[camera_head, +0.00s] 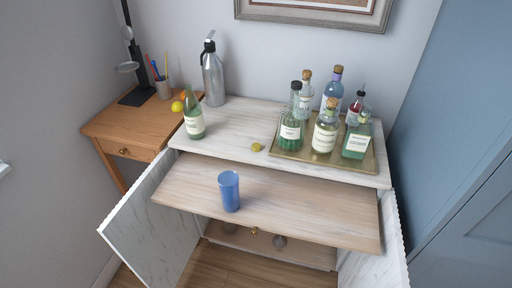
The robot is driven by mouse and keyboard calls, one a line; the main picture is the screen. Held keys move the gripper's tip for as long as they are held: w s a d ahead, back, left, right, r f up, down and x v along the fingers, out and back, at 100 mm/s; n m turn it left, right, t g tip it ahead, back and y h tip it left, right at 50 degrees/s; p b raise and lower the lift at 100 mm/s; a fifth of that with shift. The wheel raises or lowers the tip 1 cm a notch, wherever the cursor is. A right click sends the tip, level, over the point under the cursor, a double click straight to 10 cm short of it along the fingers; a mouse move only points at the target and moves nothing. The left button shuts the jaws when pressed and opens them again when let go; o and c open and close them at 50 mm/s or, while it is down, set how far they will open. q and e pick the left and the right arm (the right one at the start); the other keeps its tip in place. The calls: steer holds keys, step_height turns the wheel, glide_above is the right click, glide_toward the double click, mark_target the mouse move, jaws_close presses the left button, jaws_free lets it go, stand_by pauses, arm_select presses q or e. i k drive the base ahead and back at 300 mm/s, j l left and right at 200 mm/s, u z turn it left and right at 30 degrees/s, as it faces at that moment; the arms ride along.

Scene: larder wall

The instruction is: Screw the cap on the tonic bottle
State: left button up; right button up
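A green glass bottle with a pale label (194,120) stands upright at the left end of the white marble cabinet top (235,118). It looks like the tonic bottle, but its label is too small to read. Its narrow neck shows no clear cap. A small yellow-green object (257,147) lies on the marble to the right of it, left of the tray. I cannot tell whether it is the cap or a piece of fruit. Neither of my grippers is in view.
A brass tray (290,152) holds several bottles at the right. A silver siphon (212,75) stands at the back. A blue tumbler (229,190) stands on the wooden pull-out shelf (300,215). Both cabinet doors are open. The marble between green bottle and tray is mostly clear.

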mark_target(193, 112)
steer(key=i+j+z, duration=0.1)
steer(key=j+z, duration=0.2)
steer(key=j, duration=1.15)
steer(key=j+z, duration=0.25)
steer(key=j, duration=1.2)
steer(key=k, duration=0.05)
